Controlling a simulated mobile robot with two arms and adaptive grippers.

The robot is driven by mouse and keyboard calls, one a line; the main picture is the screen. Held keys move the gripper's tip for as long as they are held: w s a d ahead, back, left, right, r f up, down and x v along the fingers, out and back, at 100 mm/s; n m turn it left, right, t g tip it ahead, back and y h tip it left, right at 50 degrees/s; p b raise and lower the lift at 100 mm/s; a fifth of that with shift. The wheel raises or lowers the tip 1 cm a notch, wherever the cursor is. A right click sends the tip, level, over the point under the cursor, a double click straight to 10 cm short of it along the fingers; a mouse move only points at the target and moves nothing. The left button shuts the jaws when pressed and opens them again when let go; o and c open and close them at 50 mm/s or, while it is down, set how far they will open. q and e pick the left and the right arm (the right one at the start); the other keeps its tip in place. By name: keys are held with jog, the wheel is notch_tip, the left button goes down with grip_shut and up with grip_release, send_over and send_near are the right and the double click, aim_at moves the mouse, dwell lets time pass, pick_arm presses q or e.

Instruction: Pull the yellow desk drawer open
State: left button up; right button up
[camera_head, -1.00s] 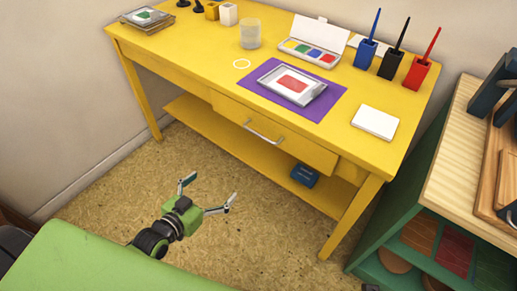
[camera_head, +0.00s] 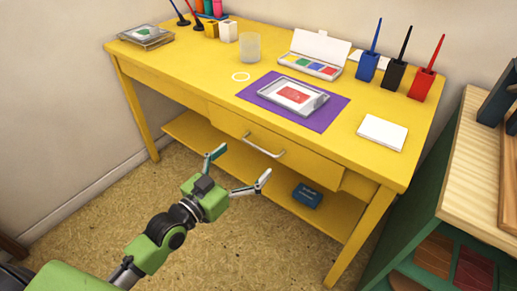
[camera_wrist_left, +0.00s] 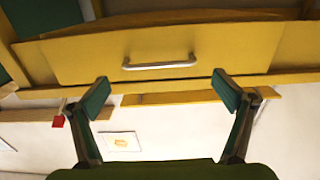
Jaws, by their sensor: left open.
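The yellow desk (camera_head: 185,78) stands against the wall. Its drawer (camera_head: 300,155) is at the front under the top and looks closed, with a silver bar handle (camera_head: 263,146). My left gripper (camera_head: 240,170) is open and empty, in front of and a little below the handle, apart from it. In the left wrist view the drawer front (camera_wrist_left: 230,45) fills the upper part. The handle (camera_wrist_left: 159,62) lies ahead between the two open fingers (camera_wrist_left: 160,92), not touched. My right gripper is in neither view.
On the desk are a purple mat (camera_head: 335,108) with an inkpad tray, a paint box (camera_head: 312,66), several brush holders and a white pad (camera_head: 382,133). A blue box (camera_head: 307,196) lies on the lower shelf. A green shelf unit (camera_head: 410,220) stands at the right. The floor in front is clear.

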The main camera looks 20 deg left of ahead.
aim_at(259, 148)
pick_arm(q)
jog(key=shift+b+x, duration=0.4)
jog(key=shift+x, duration=2.75)
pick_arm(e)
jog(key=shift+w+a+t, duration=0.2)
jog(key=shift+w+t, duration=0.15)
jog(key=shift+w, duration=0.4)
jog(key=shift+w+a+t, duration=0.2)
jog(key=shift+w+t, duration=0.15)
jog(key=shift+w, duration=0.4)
